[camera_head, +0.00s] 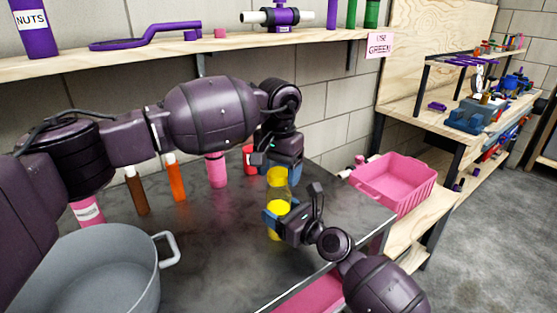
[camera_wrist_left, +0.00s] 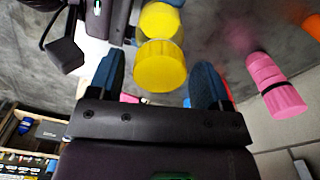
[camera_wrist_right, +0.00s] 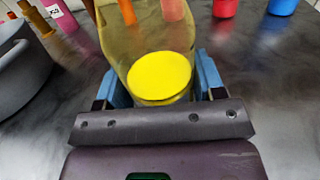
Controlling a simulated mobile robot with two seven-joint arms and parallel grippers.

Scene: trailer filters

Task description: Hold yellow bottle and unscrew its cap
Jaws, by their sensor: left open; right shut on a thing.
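The yellow bottle (camera_head: 277,205) is upright above the grey table, with a yellow cap (camera_head: 278,177) on top. My right gripper (camera_head: 275,217) is shut on the bottle's lower part. In the right wrist view, the see-through body and a yellow disc (camera_wrist_right: 160,75) show between its blue fingers. My left gripper (camera_head: 272,163) is open just above the cap. In the left wrist view, the cap (camera_wrist_left: 160,66) appears between the two spread blue fingers, with gaps on both sides. I cannot tell whether the bottle's base touches the table.
A pink bottle (camera_head: 216,170), an orange bottle (camera_head: 176,180), a brown one (camera_head: 138,192) and a red one (camera_head: 249,158) stand along the back of the table. A grey pot (camera_head: 90,262) is at front left. A pink crate (camera_head: 400,190) stands to the right.

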